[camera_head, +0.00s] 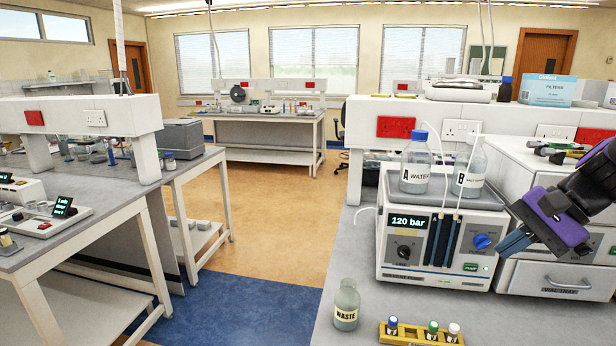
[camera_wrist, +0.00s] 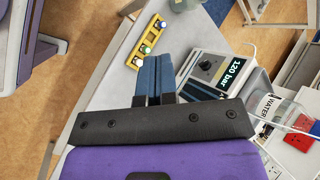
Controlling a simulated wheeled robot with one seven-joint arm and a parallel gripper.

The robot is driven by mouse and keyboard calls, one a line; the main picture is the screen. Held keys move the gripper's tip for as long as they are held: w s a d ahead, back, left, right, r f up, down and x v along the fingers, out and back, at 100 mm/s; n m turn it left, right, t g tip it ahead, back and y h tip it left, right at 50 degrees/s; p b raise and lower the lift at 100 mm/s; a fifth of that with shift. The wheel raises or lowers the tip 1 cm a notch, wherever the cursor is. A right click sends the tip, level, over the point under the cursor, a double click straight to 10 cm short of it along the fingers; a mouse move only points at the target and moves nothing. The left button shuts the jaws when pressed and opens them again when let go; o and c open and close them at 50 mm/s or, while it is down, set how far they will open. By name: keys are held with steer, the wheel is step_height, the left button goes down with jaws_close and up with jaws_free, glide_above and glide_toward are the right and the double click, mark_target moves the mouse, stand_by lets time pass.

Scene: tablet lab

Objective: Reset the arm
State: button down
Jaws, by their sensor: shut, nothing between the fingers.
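My gripper (camera_head: 514,243) is at the right of the head view, in front of the right side of the white pump unit (camera_head: 436,272) and above the bench. Its blue fingers are together in the wrist view (camera_wrist: 157,62), with nothing between them. The pump unit's display reads 120 bar. It also shows in the wrist view (camera_wrist: 208,68), to the right of the fingers. Part of my arm comes in from the right edge of the head view.
Bottles A (camera_head: 415,170) and B (camera_head: 468,175) stand on the pump unit. A waste bottle (camera_head: 346,308) and a yellow vial rack (camera_head: 421,335) stand on the bench in front. A drawer unit (camera_head: 558,277) stands behind my gripper. The blue floor (camera_head: 250,308) at left is clear.

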steer(key=s+a+r+n+t+h, duration=0.2)
steer(key=s+r+n+t+h, duration=0.1)
steer(key=s+r+n+h, duration=0.4)
steer(key=s+n, duration=0.2)
steer(key=s, duration=0.2)
steer(key=shift+s+a+r+n+h, duration=0.25)
steer(key=shift+r+n+h, duration=0.05)
steer(key=shift+r+n, duration=0.1)
steer(key=shift+f, duration=0.1)
